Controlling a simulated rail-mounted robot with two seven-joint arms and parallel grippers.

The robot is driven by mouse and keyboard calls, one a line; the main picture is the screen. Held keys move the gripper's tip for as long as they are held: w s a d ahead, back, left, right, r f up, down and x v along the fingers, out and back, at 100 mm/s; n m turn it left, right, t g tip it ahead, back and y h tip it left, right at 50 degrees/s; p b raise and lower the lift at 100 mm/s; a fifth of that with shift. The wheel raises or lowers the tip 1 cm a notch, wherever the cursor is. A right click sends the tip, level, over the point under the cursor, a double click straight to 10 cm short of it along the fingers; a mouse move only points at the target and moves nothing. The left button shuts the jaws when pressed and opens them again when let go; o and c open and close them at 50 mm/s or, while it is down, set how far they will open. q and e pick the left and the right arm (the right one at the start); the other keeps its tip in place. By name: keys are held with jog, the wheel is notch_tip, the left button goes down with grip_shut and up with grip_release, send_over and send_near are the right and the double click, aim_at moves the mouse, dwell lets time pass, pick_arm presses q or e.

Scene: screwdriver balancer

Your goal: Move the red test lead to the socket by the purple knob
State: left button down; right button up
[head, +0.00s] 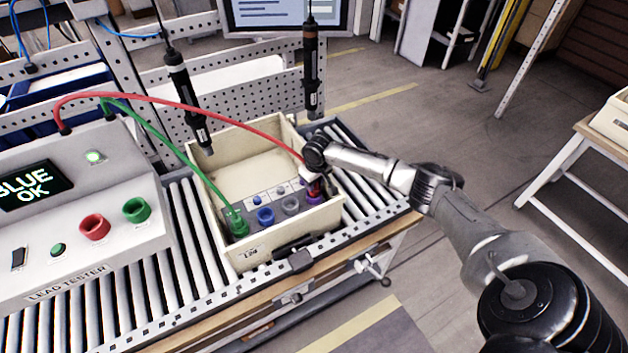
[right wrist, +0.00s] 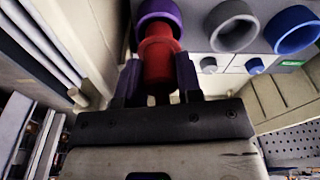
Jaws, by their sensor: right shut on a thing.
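The red test lead (head: 190,102) runs from the lead tester (head: 85,215) to my right gripper (head: 312,180) in the cream box. My right gripper (right wrist: 160,82) is shut on its red plug (right wrist: 160,65). The plug points at the purple-ringed socket (right wrist: 160,12), and its front end overlaps the ring. I cannot tell how deep it sits. In the head view the purple socket (head: 314,198) is partly covered by the gripper and plug. The small purple knob is hard to make out beside the gripper. My left gripper is not in view.
A grey socket (head: 290,205), a blue socket (head: 264,216) and a green socket (head: 238,222) with the green lead in it line the cream box (head: 240,165). Two hanging screwdrivers (head: 188,100) (head: 311,70) stand close behind. The tester display (head: 35,187) reads "BLUE OK".

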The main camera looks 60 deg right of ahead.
jog(key=shift+f, duration=0.5)
jog(key=shift+f, duration=0.6)
jog(key=o, duration=1)
jog(key=r, duration=0.4)
jog(key=s+r, duration=0.1)
jog(key=r, duration=0.3)
jog(key=r+p, duration=0.1)
jog(key=r, duration=0.2)
jog(key=shift+s+a+r, duration=0.15)
jog(key=shift+r, duration=0.25)
notch_tip(320, 180, up, 2)
jog(key=shift+s, duration=0.15)
